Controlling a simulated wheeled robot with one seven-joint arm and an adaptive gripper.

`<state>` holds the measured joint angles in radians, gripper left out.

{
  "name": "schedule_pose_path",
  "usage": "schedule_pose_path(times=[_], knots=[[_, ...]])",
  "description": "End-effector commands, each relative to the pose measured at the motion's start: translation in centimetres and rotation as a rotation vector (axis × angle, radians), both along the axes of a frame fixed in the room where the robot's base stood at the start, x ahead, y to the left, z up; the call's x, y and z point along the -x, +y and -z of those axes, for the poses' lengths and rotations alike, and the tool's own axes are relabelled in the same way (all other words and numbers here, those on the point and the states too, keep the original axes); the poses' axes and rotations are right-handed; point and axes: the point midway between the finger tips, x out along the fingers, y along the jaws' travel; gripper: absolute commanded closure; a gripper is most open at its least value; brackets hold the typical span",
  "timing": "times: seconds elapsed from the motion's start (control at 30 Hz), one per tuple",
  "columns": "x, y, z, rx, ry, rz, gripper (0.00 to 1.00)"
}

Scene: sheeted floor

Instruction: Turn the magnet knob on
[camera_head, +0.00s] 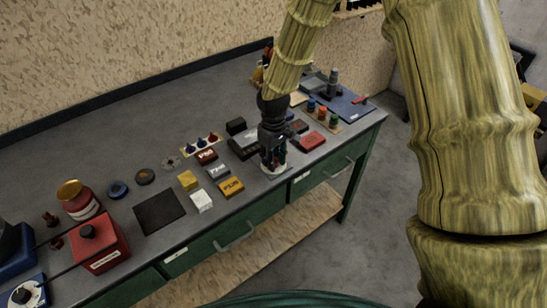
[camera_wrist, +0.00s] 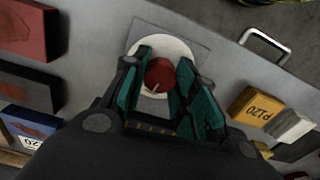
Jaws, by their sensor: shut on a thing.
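The magnet knob (camera_wrist: 159,71) is a round red knob with a pale pointer line. It sits at the middle of a white round dial (camera_wrist: 176,46) on a grey square plate near the bench's front edge. In the wrist view, the teal fingers of my gripper (camera_wrist: 162,84) stand on either side of the knob and are shut on it. In the head view, my gripper (camera_head: 273,155) points down over the white dial (camera_head: 285,170) and mostly hides the knob. The pointer angle is hard to read.
A yellow P120 block (camera_head: 231,187) and a white block (camera_head: 202,202) lie to the left. A red block (camera_head: 312,141) and a dark box (camera_head: 243,147) are close by. Drawer handles (camera_head: 236,236) project from the bench front. Free bench top lies toward the back left.

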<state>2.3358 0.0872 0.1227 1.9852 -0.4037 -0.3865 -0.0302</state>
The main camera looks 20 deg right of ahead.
Motion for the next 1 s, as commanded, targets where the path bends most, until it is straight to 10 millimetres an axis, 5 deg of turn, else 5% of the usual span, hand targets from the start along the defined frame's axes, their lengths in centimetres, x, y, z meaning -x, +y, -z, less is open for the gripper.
schedule_pose_path(times=[1.0], knots=[[-0.05,-0.04,-0.17,0.002,-0.001,0.945,0.95]])
